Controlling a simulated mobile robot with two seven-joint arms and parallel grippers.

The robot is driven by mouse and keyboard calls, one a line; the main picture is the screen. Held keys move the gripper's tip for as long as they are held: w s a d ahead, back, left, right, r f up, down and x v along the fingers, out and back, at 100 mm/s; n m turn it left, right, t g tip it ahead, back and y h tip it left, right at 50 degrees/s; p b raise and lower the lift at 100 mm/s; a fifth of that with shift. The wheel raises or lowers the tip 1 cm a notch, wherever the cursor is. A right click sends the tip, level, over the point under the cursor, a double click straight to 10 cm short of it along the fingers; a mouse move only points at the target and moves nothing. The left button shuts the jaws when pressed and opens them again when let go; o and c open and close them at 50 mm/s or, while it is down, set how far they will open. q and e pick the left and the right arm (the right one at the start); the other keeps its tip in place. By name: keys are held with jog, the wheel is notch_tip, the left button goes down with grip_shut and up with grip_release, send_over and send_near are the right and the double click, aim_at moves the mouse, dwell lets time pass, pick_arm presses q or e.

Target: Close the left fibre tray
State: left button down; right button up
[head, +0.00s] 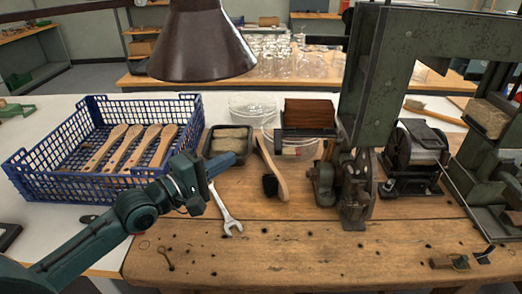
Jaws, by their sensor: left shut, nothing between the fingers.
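A small dark tray (207,151) with tan fibre in it lies open near the middle, just right of the blue crate. My left gripper (233,159) reaches in from the left, shut and empty. Its fingertips overlap the front edge of this tray in the picture; I cannot tell whether they touch it. A dark holder with brown fibre (309,113) stands further right, beside the green machine. Another block of tan fibre (487,118) sits in a green holder at the far right. My right gripper is not in view.
The blue crate (40,183) holds several wooden brush handles. A wrench (226,210) and a dark-bristled brush (273,172) lie right of my gripper. The green machine (385,75) fills the right. A brown lamp shade (202,45) hangs above. The bench front (300,255) is mostly clear.

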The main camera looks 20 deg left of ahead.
pick_arm(q)
jog(key=w+d+p, duration=0.1)
jog(key=w+d, duration=0.4)
jog(key=d, duration=0.1)
jog(key=shift+w+d, duration=0.25)
jog(key=shift+w, duration=0.1)
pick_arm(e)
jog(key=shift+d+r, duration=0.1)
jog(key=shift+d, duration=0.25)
